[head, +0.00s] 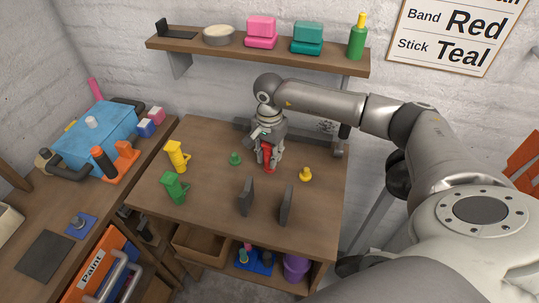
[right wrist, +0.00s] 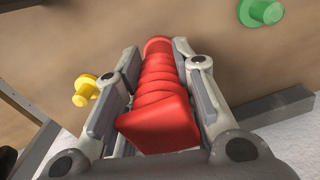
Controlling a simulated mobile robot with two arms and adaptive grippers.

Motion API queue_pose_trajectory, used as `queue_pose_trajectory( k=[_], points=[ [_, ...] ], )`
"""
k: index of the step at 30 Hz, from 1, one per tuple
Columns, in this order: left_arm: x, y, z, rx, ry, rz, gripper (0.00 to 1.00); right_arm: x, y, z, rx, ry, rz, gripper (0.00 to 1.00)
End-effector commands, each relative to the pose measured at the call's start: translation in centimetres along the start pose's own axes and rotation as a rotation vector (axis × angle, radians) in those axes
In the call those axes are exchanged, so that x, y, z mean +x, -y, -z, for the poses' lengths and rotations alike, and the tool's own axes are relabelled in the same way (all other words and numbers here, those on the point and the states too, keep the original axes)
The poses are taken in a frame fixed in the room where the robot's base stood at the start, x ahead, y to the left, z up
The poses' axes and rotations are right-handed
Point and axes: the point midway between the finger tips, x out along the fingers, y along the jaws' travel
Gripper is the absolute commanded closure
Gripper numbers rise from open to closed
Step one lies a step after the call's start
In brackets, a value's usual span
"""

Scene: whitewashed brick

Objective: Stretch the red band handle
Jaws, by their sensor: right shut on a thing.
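The red band handle (head: 267,151) is at the back of the wooden table in the head view, mostly hidden by my right gripper (head: 268,158). In the right wrist view the red handle (right wrist: 160,95) is ribbed, with a wide block end near the camera. My right gripper (right wrist: 155,90) is shut on it, one finger along each side. Whether the handle touches the table is hard to tell. No stretched band shows. My left gripper is not in view.
A green peg (head: 235,158) and a yellow peg (head: 305,174) flank the gripper. Two dark upright plates (head: 246,197) stand in front. Yellow (head: 177,156) and green (head: 174,188) handles stand at the table's left. A shelf (head: 200,46) hangs behind. The table's middle left is clear.

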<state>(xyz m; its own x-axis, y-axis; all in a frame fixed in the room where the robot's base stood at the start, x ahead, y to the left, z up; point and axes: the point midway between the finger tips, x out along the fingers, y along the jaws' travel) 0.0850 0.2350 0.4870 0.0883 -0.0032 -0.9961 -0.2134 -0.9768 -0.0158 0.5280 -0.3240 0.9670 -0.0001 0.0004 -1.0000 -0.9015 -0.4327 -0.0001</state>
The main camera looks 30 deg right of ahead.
Motion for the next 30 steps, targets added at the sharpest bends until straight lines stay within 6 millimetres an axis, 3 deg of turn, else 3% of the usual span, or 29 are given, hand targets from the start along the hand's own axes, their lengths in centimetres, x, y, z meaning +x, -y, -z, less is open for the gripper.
queue_pose_trajectory(
  k=[7,11,18,30],
  points=[
    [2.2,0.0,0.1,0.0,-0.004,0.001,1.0,-2.2,0.1,0.1,0.001,-0.002,0.006,1.0],
    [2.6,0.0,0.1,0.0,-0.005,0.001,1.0,-4.0,-0.9,-0.9,-0.001,-0.002,0.003,1.0],
    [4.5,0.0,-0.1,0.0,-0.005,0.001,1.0,-8.6,-3.8,-3.7,-0.004,-0.005,0.006,1.0],
    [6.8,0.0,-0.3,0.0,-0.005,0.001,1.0,-11.7,-8.7,-8.8,-0.002,-0.002,0.003,1.0]
  ],
)
